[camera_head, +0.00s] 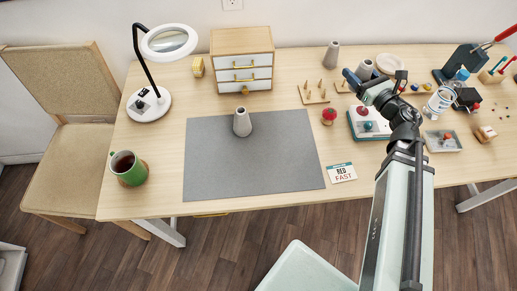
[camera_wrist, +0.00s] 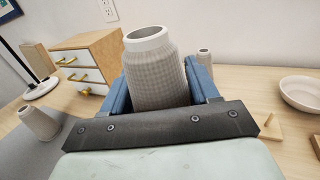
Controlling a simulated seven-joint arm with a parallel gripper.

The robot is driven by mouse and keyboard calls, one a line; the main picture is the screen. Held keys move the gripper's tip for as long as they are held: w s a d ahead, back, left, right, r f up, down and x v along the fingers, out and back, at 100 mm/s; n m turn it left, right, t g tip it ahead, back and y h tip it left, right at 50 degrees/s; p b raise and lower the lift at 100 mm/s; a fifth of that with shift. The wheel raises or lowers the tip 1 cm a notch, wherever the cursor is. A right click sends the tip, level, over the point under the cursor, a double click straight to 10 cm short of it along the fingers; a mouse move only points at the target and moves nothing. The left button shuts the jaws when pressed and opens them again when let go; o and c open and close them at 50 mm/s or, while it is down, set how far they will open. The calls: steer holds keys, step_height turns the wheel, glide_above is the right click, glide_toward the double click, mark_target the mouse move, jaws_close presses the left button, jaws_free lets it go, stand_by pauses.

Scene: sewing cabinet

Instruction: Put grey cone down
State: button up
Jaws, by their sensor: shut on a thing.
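My gripper (camera_head: 356,76) is shut on a grey cone (camera_wrist: 157,72) with a pale rim. The blue fingers stand on either side of the cone in the wrist view. In the head view this cone (camera_head: 365,69) shows at the gripper's end, over the back right part of the table; its height above the table is hard to tell. A second grey cone (camera_head: 242,123) stands upright on the grey mat (camera_head: 250,165). A third (camera_head: 331,55) stands upright at the back of the table near the wall.
A wooden peg rack (camera_head: 313,94) stands left of my gripper. A pale dish (camera_head: 390,63) lies behind it. A small drawer cabinet (camera_head: 242,60) and a magnifier lamp (camera_head: 150,104) stand at the back left. Most of the mat is clear.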

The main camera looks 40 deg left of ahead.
steer(key=s+a+f+n+g, duration=0.2)
steer(key=s+a+n+g, duration=0.3)
steer(key=s+a+g, duration=0.45)
steer(key=s+a+f+n+g, duration=0.1)
steer(key=s+a+n+g, duration=0.45)
steer(key=s, duration=0.65)
steer(key=shift+m+h, duration=0.25)
steer(key=shift+h, duration=0.05)
steer(key=shift+a+f, duration=0.2)
steer(key=shift+f, duration=4.6)
steer(key=shift+f, duration=0.1)
steer(key=o, duration=1.1)
